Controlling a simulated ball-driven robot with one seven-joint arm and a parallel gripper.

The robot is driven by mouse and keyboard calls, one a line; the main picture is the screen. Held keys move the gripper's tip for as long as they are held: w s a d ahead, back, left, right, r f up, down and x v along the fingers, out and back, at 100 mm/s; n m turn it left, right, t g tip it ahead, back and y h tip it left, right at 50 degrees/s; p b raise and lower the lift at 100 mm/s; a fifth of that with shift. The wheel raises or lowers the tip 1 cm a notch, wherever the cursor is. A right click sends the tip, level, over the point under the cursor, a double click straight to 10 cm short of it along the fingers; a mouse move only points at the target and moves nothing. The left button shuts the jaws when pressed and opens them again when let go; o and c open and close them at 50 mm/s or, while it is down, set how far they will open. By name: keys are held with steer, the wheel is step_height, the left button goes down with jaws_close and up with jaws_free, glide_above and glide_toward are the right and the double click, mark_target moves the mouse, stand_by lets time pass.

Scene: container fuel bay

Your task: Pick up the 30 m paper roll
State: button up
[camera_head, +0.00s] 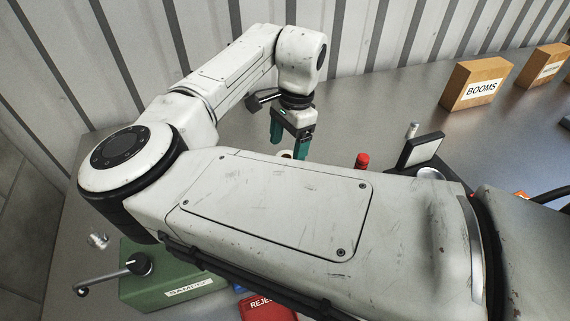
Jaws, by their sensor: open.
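My gripper (288,147) points down over the grey bench, its two teal fingers apart. A small whitish round thing with a dark reddish middle (287,155) shows just below and between the fingertips. It could be the paper roll, but my own arm hides most of it and no 30 m marking can be read. I cannot tell whether the fingers stand around it or above it. Nothing is seen held.
A red-capped thing (362,160), a tilted dark-framed panel (420,150) and a small pale cylinder (412,130) stand right of the gripper. A BOOMS box (475,84) and another box (543,66) stand farther right. A green cranked box (150,285) and a red REJECT container (266,307) are in front.

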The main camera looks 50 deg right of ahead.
steer(key=shift+a+f, duration=0.15)
steer(key=shift+f, duration=0.95)
steer(key=shift+a+f, duration=0.1)
steer(key=shift+f, duration=0.95)
steer(key=c, duration=1.1)
